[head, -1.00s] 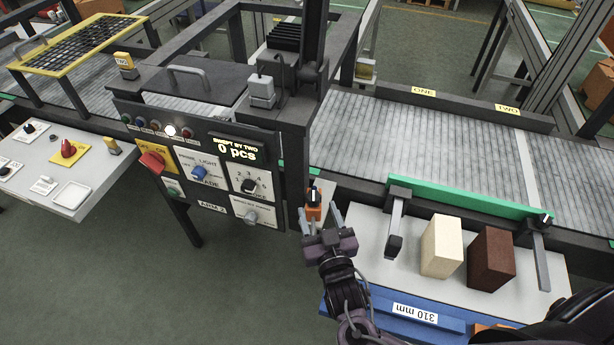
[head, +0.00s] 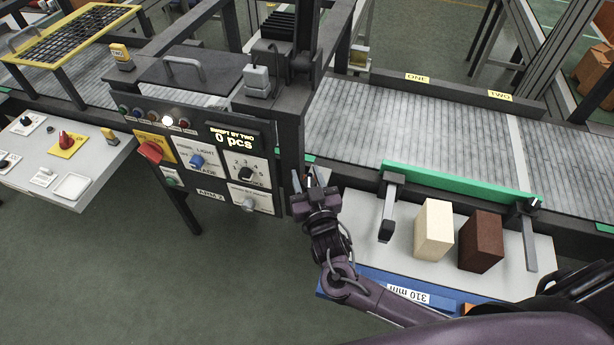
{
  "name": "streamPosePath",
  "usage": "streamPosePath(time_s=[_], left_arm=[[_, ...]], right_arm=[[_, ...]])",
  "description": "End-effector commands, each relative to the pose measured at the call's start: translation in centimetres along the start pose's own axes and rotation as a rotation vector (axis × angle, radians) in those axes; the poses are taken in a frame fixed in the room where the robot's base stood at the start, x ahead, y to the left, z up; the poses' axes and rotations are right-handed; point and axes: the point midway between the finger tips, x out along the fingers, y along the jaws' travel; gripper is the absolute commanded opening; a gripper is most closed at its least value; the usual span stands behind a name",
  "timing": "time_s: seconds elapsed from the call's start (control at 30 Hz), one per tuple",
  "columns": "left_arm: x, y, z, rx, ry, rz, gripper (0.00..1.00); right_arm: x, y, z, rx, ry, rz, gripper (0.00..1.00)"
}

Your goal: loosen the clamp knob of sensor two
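My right gripper (head: 310,180) is at the conveyor's near edge, just right of the control panel. Its fingers look apart, one to each side of a small dark knob. An orange block with this black, white-marked knob showed there earlier; now the gripper mostly hides it, and I cannot tell whether the fingers touch it. I see no readable sensor label on it. The label TWO (head: 499,96) is on the conveyor's far rail, right of the label ONE (head: 417,77). Another black knob (head: 534,203) sits at the right end of the green guide. My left gripper is out of view.
The control panel (head: 212,193) with switches and a "0 pcs" display stands close left of the gripper. A cream block (head: 433,230) and a brown block (head: 481,241) stand on the white table to the right. The green guide (head: 460,182) runs behind them.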

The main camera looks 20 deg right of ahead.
Motion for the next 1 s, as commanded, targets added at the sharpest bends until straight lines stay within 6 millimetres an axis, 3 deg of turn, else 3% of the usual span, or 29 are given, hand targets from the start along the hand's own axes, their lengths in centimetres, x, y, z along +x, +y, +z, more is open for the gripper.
streamPosePath(time_s=[0.03, 0.2, 0.37, 0.8, 1.0], left_arm=[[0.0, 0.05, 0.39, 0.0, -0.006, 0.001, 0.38], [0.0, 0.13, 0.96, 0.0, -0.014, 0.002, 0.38], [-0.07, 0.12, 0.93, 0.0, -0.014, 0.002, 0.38], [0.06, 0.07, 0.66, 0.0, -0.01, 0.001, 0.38], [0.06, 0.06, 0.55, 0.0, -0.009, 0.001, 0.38]], right_arm=[[-0.02, 0.01, 0.0, 0.0, 0.0, 0.0, 0.33], [-0.02, 0.01, 0.0, -0.001, 0.0, 0.0, 0.11], [0.0, 0.12, -0.02, -0.004, 0.002, -0.027, 0.1], [-0.08, -0.56, 0.04, -0.005, 0.002, -0.381, 0.11], [-0.16, -0.7, 0.02, -0.001, 0.0, -0.41, 0.11]])
